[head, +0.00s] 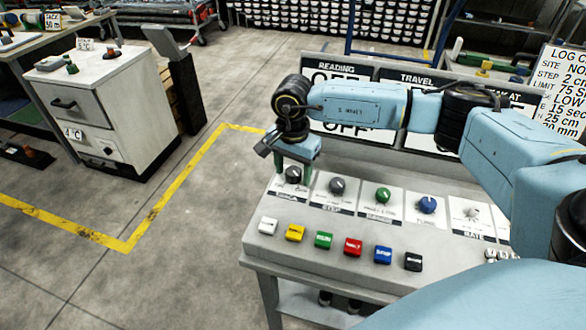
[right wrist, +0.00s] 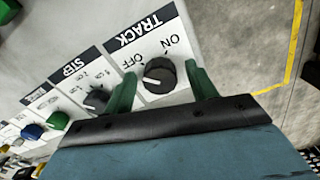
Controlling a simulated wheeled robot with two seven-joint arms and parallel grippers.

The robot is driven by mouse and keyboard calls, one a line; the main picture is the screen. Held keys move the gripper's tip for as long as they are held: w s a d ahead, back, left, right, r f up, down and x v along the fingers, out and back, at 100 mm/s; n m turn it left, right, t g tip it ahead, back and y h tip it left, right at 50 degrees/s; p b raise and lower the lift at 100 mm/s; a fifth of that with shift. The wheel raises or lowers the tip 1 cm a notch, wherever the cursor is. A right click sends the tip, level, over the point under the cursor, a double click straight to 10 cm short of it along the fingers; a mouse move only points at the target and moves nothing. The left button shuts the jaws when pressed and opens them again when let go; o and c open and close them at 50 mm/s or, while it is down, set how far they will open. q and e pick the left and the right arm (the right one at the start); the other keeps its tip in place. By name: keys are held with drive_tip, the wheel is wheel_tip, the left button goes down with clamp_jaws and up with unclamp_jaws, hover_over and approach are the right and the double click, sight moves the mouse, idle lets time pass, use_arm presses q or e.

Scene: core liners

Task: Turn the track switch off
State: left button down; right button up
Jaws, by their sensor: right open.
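The track switch is a round black knob (head: 293,174) at the left end of the panel's knob row. In the right wrist view the knob (right wrist: 160,75) sits on a white plate labelled TRACK, with OFF and ON printed beside it. A white mark on the knob lies on its left side, nearer OFF than ON; its exact setting is hard to tell. My right gripper (head: 296,165) is over this knob. In the wrist view its two green fingers (right wrist: 163,92) are open, one on each side of the knob; contact is not clear. My left gripper is not in view.
The STEP knob (head: 338,186), a green knob (head: 383,195) and a blue knob (head: 428,205) continue the row to the right. Several coloured buttons, including a white one (head: 268,226), line the panel front. Display boards (head: 345,75) stand behind. Floor left of the panel is clear.

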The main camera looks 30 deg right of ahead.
sight(293, 171)
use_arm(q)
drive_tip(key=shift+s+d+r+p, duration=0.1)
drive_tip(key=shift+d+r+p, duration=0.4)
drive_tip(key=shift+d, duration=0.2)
use_arm(e)
wheel_tip(293, 171, up, 13)
drive_tip(key=shift+r, duration=0.2)
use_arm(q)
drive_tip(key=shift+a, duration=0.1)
